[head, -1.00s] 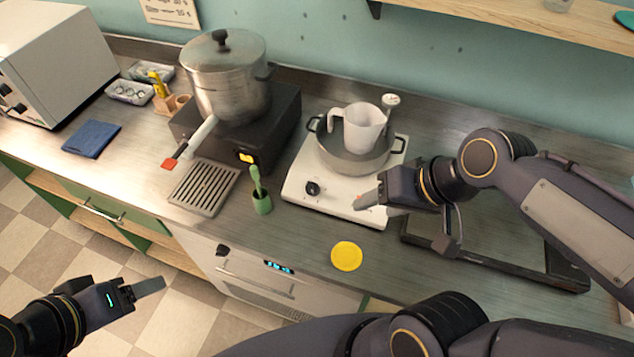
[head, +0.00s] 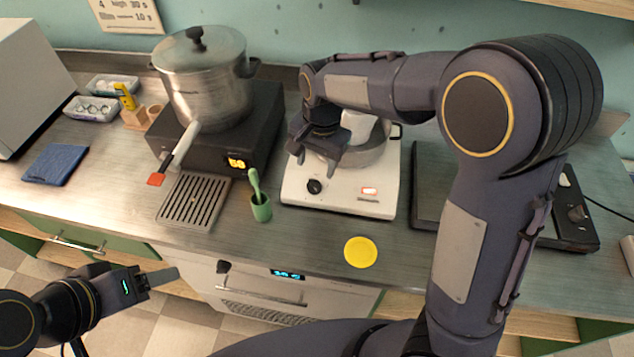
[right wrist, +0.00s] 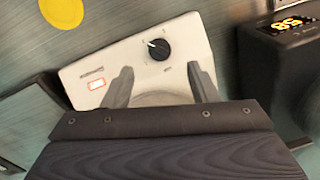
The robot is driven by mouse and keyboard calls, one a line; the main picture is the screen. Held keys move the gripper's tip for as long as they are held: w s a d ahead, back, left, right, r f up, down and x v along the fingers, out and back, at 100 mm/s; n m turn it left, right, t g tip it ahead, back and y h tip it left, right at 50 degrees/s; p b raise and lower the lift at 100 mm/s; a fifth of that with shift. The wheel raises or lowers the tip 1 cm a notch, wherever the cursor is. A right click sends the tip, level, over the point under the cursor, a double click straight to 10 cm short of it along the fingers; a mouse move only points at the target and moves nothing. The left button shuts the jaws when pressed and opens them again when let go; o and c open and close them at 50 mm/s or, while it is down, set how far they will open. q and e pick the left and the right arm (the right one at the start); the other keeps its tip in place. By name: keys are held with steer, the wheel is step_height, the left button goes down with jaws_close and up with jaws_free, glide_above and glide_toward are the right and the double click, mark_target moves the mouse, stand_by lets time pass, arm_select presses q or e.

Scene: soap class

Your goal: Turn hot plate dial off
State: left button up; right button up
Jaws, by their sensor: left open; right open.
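My left gripper (head: 160,280) is open and empty before the counter.
A black cooker (head: 262,115) with a lit display carries a large steel pot (head: 205,85). A green holder with a brush (head: 260,205) and a yellow disc (head: 361,252) are near the front edge. A black appliance (head: 425,190) lies right, partly behind my arm.

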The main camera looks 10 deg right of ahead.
mark_target(314, 182)
steer(key=f, duration=0.8)
steer(key=shift+w+a, duration=0.2)
steer(key=shift+a, duration=0.05)
steer(key=shift+r, duration=0.1)
steer(key=c, duration=1)
